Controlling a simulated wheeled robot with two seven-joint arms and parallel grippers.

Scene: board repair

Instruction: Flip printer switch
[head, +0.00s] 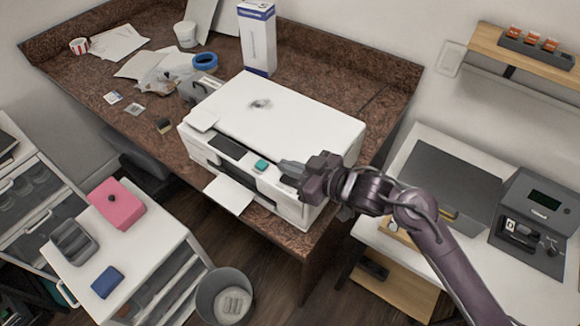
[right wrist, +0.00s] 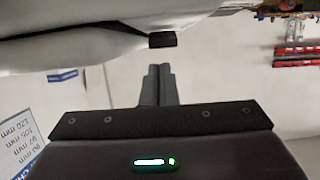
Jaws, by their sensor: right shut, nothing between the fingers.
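The white printer (head: 285,118) stands on the brown desk, with a dark display panel (head: 227,147) and a teal button (head: 261,166) on its front panel. My right gripper (head: 283,165) is shut and empty. In the head view it reaches in from the right over the front panel, its tips just right of the teal button. Contact cannot be told. In the right wrist view the shut fingers (right wrist: 156,72) point at a pale body with a small dark block (right wrist: 162,39) just beyond the tips. Which part that block is cannot be told. My left gripper is not in view.
A paper sheet (head: 229,193) sticks out of the printer's front. A white box (head: 257,40) and blue tape roll (head: 205,61) stand behind it on the desk (head: 75,62). A white drawer cart (head: 150,250) and a bin (head: 224,296) are in front. A grey machine (head: 452,182) is at right.

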